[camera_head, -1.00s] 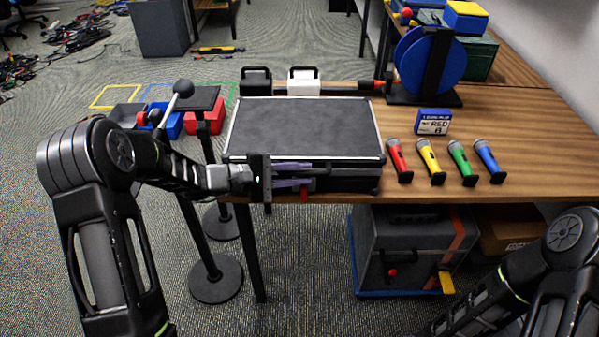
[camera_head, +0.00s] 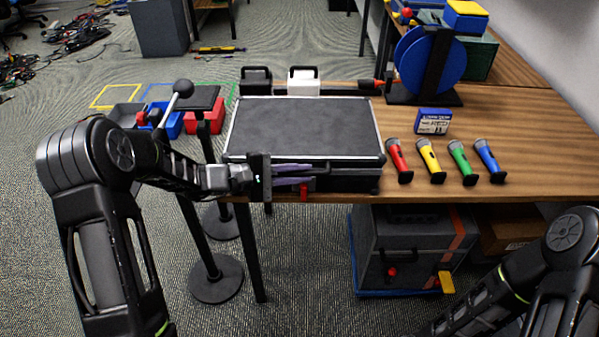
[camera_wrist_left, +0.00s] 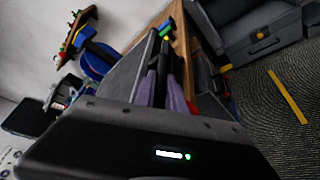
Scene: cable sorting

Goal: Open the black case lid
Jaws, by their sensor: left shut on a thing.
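The black case (camera_head: 350,178) lies on the front left of the wooden table, with its silver-edged lid (camera_head: 305,128) down flat. My left gripper (camera_head: 312,175) is at the front of the case, left of its middle, with its fingers pointing right along the front face. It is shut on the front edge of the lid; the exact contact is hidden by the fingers. A small red part (camera_head: 304,195) shows just below the fingers. In the left wrist view the fingers (camera_wrist_left: 170,78) reach along the dark case front. My right gripper is out of view.
Red, yellow, green and blue microphones (camera_head: 430,160) lie right of the case, with a blue box (camera_head: 433,121) behind them. A blue cable reel (camera_head: 424,62) stands behind on the right. Black and white small cases (camera_head: 303,82) stand directly behind the lid.

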